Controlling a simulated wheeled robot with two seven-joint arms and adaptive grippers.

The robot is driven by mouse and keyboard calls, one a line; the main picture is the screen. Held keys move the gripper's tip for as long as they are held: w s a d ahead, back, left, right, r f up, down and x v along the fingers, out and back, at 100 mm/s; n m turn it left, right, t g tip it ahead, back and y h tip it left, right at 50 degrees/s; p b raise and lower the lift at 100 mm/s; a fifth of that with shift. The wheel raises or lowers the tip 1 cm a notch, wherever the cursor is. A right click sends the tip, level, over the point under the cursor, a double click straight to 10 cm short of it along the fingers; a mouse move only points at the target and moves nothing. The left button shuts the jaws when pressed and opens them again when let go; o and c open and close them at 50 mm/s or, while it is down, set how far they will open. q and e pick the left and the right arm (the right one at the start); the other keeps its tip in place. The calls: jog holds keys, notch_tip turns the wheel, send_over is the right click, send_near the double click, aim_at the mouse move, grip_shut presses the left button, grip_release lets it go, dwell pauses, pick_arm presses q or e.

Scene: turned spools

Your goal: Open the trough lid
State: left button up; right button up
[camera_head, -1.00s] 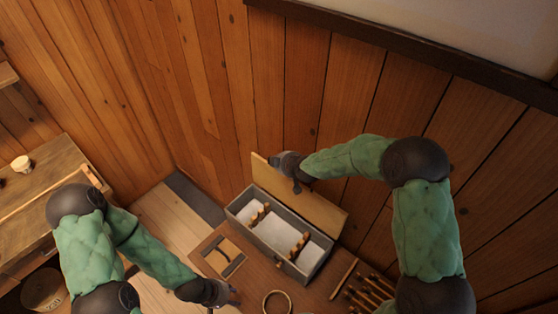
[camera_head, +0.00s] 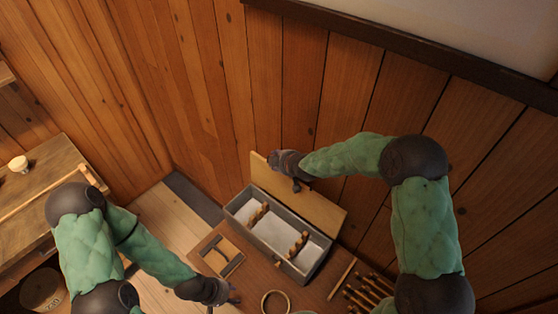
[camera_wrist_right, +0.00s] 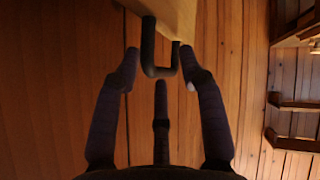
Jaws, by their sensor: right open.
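The trough (camera_head: 237,210) is a grey box with a pale inside and wooden notched pieces in it. Its tan wooden lid (camera_head: 325,207) stands raised along the back edge, so the trough is open. My right gripper (camera_head: 284,174) is at the lid's upper edge. In the right wrist view, a dark U-shaped handle (camera_wrist_right: 148,45) on the lid (camera_wrist_right: 178,12) sits between the spread fingers of my right gripper (camera_wrist_right: 159,56), with gaps beside it. My left gripper (camera_head: 224,302) is low over the table's near left side, its fingers apart and apparently empty.
The table (camera_head: 250,272) holds a framed wooden piece (camera_head: 221,256) left of the trough, a ring (camera_head: 276,303) in front and several dark-tipped sticks (camera_head: 368,290) at right. A plank wall (camera_head: 225,90) rises close behind. A side bench (camera_head: 45,165) stands at left.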

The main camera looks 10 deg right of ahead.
jog(key=v, duration=1.2)
jog(key=shift+s+f, duration=0.1)
jog(key=shift+f, duration=0.05)
dwell(0.3)
